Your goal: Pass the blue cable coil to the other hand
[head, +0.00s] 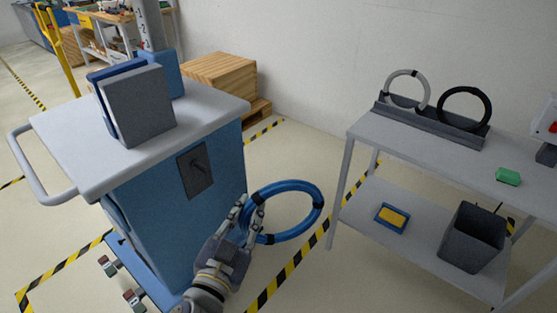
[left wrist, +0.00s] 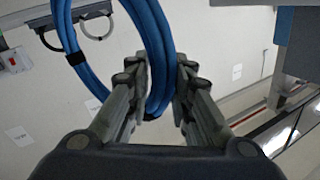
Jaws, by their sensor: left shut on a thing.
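The blue cable coil (head: 316,212) is a ring with black bands. It hangs in the air in the head view, between the blue cart and the grey shelf table. My left gripper (head: 248,216) is shut on the left side of the coil. The left wrist view shows the coil (left wrist: 156,50) passing between the fingers of the left gripper (left wrist: 160,95). Most of the ring sticks out to the right of the fingers in the head view. My right gripper shows in neither view.
A blue cart (head: 150,225) with a pale top stands close at left of my gripper. A grey shelf table (head: 430,150) at right holds a white ring (head: 388,86) and a black ring (head: 488,108) in a rack. A dark bin (head: 472,238) stands on its lower shelf.

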